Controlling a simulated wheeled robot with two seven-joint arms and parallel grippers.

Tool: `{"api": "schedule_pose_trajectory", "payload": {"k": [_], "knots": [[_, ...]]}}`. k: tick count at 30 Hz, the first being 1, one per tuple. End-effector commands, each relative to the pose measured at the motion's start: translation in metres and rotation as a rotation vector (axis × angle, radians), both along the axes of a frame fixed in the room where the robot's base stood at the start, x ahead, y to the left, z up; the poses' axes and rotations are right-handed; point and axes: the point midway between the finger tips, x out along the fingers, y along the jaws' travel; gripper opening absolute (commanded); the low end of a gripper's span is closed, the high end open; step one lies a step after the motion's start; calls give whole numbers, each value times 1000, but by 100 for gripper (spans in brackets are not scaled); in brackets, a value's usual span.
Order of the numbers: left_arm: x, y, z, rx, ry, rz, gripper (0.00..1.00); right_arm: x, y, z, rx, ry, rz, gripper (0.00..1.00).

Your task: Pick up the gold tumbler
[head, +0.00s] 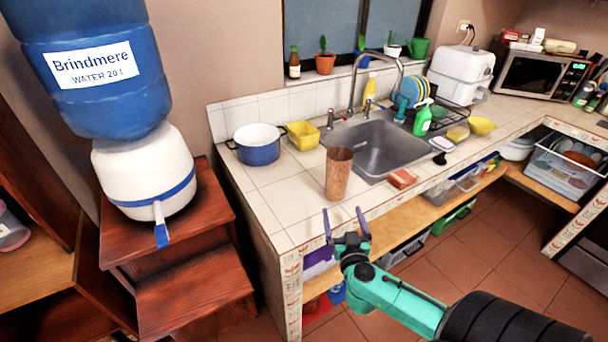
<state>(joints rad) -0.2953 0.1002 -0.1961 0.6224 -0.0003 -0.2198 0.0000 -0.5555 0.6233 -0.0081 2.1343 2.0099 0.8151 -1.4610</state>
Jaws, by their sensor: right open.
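The gold tumbler (338,174) is a tall, copper-gold cup standing upright on the white tiled counter (264,188), just left of the sink's front corner. My right gripper (343,212) is at the counter's front edge, in front of and below the tumbler in the picture. Its two purple-blue fingers are spread apart and point toward the tumbler. Nothing shows between them, and the tumbler stands apart from them. My left gripper is not in view.
A blue pot (257,151) and yellow container (303,135) stand behind and left of the tumbler. The sink (383,148) and a red-brown sponge-like block (402,178) are to its right. A water dispenser (145,178) stands at left. The tiles left of the tumbler are clear.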

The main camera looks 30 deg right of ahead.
Motion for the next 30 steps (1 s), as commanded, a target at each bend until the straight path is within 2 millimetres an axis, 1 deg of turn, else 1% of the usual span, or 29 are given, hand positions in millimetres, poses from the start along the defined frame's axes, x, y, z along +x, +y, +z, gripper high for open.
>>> {"api": "schedule_pose_trajectory", "payload": {"k": [2,9,14,18,21,24,29,30], "knots": [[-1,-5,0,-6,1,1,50,10,-6,1,-1,-2,-3,100],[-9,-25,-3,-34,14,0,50,64,-34,1,1,-4,-3,100],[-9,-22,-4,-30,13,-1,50,84,-44,0,2,-2,-3,100],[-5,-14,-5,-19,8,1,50,108,-54,1,2,-3,-3,100],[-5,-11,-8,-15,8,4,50,123,-62,0,3,-3,-2,100],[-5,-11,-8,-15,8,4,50,129,-65,0,3,-1,0,100],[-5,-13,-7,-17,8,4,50,128,-64,1,2,0,0,100],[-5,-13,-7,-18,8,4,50,128,-64,1,2,0,0,85]]}}
